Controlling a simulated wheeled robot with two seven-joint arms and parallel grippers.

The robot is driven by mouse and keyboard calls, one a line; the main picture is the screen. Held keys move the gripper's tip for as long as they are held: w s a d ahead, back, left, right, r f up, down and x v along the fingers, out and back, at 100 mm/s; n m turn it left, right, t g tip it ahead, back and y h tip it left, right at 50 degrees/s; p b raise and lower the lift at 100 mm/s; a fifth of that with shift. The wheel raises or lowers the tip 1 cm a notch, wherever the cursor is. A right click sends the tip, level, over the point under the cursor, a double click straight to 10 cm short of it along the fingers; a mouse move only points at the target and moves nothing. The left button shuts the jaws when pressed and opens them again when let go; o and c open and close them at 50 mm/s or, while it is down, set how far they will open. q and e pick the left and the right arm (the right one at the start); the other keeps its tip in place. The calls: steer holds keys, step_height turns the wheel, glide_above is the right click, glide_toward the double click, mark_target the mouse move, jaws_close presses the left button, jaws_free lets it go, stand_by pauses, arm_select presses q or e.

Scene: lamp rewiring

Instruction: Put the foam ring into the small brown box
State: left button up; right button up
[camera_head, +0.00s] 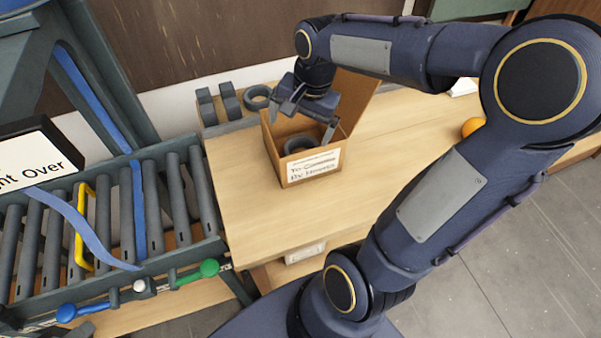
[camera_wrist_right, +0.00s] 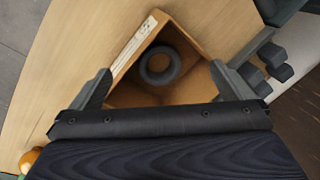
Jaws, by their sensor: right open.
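The small brown box (camera_head: 312,163) stands open on the wooden table, with a handwritten label on its front side. A dark grey foam ring (camera_head: 301,143) lies inside the box. In the right wrist view the ring (camera_wrist_right: 160,65) rests on the floor of the box (camera_wrist_right: 190,35), apart from the fingers. My right gripper (camera_head: 308,112) is over the box, its fingers spread wide and empty. In the right wrist view the open fingers (camera_wrist_right: 162,88) stand to either side of the box's near part. My left gripper is not seen.
Another dark ring (camera_head: 257,97) and grey foam blocks (camera_head: 218,104) sit on a tray behind the box. A roller conveyor (camera_head: 120,210) with blue straps is at the left. An orange ball (camera_head: 473,126) lies at the right. The table front is clear.

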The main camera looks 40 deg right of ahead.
steer(key=s+a+n+t+y, duration=0.2)
steer(key=s+a+n+t, duration=0.1)
steer(key=s+a+n, duration=0.7)
steer(key=s, duration=0.3)
steer(key=shift+s+a+r+t+y, duration=0.2)
steer(key=shift+r+t+y, duration=0.05)
steer(key=shift+t+y, duration=0.15)
